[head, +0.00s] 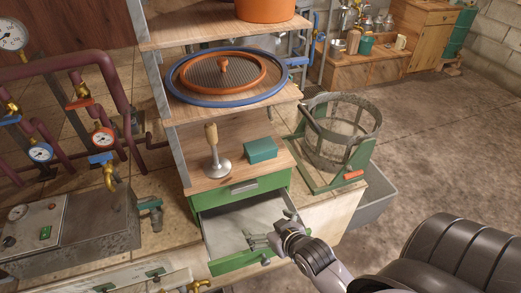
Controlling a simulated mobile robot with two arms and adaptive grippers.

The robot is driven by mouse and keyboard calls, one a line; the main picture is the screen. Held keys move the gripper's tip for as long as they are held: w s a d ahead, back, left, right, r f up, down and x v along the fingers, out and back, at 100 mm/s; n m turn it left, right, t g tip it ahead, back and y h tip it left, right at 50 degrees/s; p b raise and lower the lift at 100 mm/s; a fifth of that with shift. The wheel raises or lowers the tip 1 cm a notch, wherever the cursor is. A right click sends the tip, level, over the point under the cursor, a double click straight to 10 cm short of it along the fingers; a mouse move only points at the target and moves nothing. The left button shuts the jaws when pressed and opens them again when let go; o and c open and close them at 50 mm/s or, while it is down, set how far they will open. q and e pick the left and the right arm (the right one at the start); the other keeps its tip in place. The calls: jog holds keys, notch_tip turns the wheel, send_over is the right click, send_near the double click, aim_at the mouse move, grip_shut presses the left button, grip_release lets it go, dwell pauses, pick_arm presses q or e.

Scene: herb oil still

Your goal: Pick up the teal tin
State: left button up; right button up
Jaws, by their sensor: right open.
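A teal tin (261,150), small and box-shaped, lies on the wooden top of a green drawer unit, to the right of a metal tool with a wooden handle. My right gripper (268,229) is open over the pulled-out drawer, below and nearer than the tin. It is clear of the tin, and I see nothing held in it. Whether its fingers touch the drawer is hard to tell. My left gripper is not in view.
The wooden-handled tool (214,155) stands close left of the tin. The open drawer (225,225) juts out below and looks empty. A shelf with a blue-rimmed round screen (190,80) hangs above. A wire basket in a green frame (340,130) stands right.

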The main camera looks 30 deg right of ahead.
jog(key=w+d+r+m+t+h, duration=0.1)
jog(key=w+d+r+t, duration=0.2)
jog(key=d+t, duration=0.15)
jog(key=m+t+h, duration=0.1)
jog(key=t+h, duration=0.1)
send_near(260, 145)
jog(key=w, duration=0.1)
jog(key=w+d+p, duration=0.1)
jog(key=w+f, duration=0.1)
jog(key=w, duration=0.1)
jog(key=shift+d, duration=0.25)
jog(key=w, duration=0.2)
jog(key=w+p, duration=0.1)
jog(key=w, duration=0.1)
jog(key=shift+w+d+r, duration=0.15)
jog(key=shift+w+r, duration=0.1)
jog(key=shift+w, duration=0.1)
jog(key=shift+w+d+f, duration=0.1)
jog(key=shift+w, duration=0.4)
jog(key=shift+s, duration=0.1)
jog(key=shift+c, duration=0.6)
jog(key=c, duration=1.2)
